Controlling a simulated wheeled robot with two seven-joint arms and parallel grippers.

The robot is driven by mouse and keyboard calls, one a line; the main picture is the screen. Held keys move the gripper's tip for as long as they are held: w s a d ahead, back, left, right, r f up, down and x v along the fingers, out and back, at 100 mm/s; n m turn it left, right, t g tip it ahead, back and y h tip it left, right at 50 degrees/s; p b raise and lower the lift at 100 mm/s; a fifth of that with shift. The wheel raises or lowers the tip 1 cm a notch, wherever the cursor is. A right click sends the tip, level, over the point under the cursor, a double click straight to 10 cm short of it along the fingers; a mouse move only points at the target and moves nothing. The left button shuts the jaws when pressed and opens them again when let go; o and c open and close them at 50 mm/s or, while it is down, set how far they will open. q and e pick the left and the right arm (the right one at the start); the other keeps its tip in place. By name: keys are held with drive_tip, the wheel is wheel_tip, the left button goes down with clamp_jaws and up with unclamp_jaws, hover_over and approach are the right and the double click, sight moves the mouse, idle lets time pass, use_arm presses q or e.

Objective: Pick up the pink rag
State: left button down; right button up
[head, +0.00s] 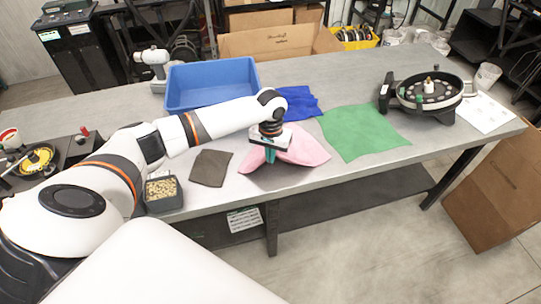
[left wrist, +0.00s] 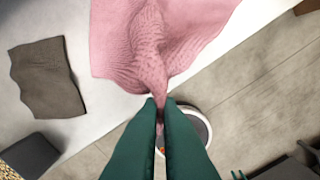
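The pink rag (head: 308,147) lies on the grey table near its front edge, between a dark grey-brown rag and a green one. My left gripper (head: 270,152) is over its left part, pointing down. In the left wrist view, the green fingers (left wrist: 160,102) are closed on a bunched fold of the pink rag (left wrist: 140,38). The fold rises in a ridge to the fingertips, while the rest of the rag spreads out on the table. My right gripper is not in view.
The dark rag (head: 211,168) and a small box of pellets (head: 163,194) are to the left. The green rag (head: 362,132) is to the right. A blue rag (head: 297,102) and blue bin (head: 211,84) are behind. A seed meter (head: 430,93) stands at the right end.

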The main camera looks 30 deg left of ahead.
use_arm(q)
wheel_tip(320, 180, up, 26)
idle(0.6)
drive_tip(key=shift+f, duration=0.15)
